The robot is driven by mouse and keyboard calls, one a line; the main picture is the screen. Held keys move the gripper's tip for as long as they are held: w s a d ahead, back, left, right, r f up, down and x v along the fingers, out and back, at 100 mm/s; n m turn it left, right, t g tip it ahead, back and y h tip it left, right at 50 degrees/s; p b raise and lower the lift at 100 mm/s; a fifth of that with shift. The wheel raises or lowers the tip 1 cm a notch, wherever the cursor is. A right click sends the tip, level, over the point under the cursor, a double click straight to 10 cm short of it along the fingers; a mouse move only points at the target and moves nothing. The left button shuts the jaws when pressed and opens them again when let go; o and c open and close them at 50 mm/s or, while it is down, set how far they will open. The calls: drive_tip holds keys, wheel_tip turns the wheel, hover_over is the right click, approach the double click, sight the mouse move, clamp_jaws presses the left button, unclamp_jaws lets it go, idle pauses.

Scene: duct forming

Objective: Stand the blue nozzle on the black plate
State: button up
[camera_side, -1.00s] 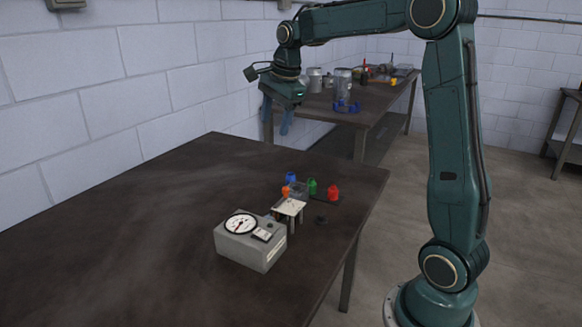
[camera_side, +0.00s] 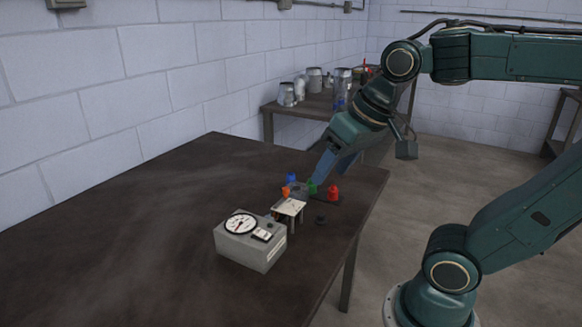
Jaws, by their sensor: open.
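The small blue nozzle (camera_side: 291,179) stands on the dark table, at the back left of a small group of nozzles. My gripper (camera_side: 321,173) is open and tilted, with its fingers pointing down and left. Its fingertips are just right of the blue nozzle and over or behind the green nozzle (camera_side: 311,187); I cannot tell if they touch anything. A small flat black piece (camera_side: 321,219) lies on the table in front of the red nozzle and may be the black plate. A thin dark patch also shows under the red nozzle, too small to tell apart.
An orange nozzle (camera_side: 286,192) and a red nozzle (camera_side: 333,193) stand close by. A small pale stand (camera_side: 289,208) and a grey gauge box (camera_side: 250,243) are in front. The left of the table (camera_side: 130,225) is clear. A back bench holds metal cans (camera_side: 287,95).

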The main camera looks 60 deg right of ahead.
drive_tip(key=s+f+n, duration=0.1)
drive_tip(key=s, duration=0.1)
drive_tip(key=s+a+f+n, duration=0.1)
drive_tip(key=n, duration=0.1)
drive_tip(key=shift+s+f, duration=0.2)
drive_tip(key=shift+s, duration=0.2)
